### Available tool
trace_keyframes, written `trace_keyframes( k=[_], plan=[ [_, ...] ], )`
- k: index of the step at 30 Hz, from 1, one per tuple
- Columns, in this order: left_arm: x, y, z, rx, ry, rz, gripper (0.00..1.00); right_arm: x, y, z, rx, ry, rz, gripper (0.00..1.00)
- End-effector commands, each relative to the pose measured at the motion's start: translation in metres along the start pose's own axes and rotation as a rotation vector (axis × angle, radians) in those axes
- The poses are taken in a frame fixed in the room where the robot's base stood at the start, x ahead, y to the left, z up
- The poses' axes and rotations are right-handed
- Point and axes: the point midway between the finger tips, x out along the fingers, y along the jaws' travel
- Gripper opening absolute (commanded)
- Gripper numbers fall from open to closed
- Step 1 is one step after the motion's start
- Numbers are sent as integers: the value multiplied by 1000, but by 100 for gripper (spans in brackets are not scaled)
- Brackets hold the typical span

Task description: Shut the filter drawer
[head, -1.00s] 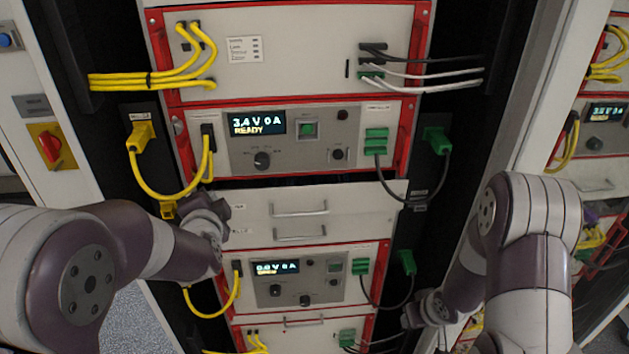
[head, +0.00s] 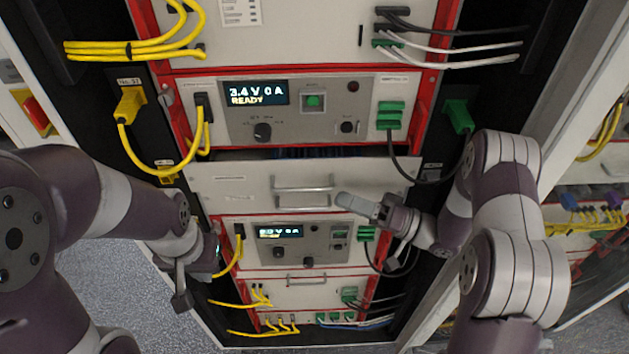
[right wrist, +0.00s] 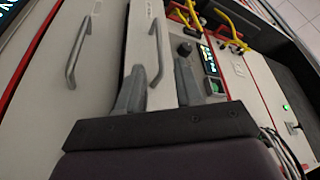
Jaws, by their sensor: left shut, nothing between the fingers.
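The filter drawer (head: 245,178) is a pale grey panel between two cycler units, with a dark gap and bluish contents showing above its top edge. Two bar handles (head: 303,189) sit close together on the pale panels there. In the right wrist view they are apart, one at left (right wrist: 77,50) and one in the middle (right wrist: 157,50). My right gripper (head: 345,200) is in front of the panels, just right of the handles. Its fingers (right wrist: 157,90) are apart and empty, with the middle handle beyond them; contact cannot be told. My left gripper (head: 182,300) is shut, low at left, clear of the drawer.
The upper cycler (head: 300,110) reads 3.4 V 0 A READY. A lower cycler (head: 300,245) sits beneath the drawer. Yellow cables (head: 150,165) loop at left, and dark cables (head: 430,180) hang at right near my right arm. Floor (head: 120,290) shows at lower left.

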Motion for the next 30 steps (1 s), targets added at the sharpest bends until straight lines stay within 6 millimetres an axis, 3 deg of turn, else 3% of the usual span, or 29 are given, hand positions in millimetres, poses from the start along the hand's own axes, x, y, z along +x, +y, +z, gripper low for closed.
trace_keyframes(
  k=[3, 9, 15, 23, 27, 30],
  plan=[
    [-18, 0, -2, 1, 1, 0, 0, 29, -6, -2, 0, -5, -2, 36],
    [-30, 0, -4, 1, 1, 0, 0, 62, -3, -1, -1, -2, 0, 36],
    [-34, 0, -4, 1, 2, 0, 0, 75, -1, 0, -1, 0, 1, 36],
    [-33, 0, -4, 2, 2, 0, 0, 76, 0, 0, -2, 0, 2, 36],
    [-33, 0, -4, 2, 2, 0, 0, 76, 0, 0, -2, 1, 2, 0],
    [-33, 0, -4, 2, 2, 1, 0, 76, 0, 0, -2, 0, 2, 0]
  ],
)
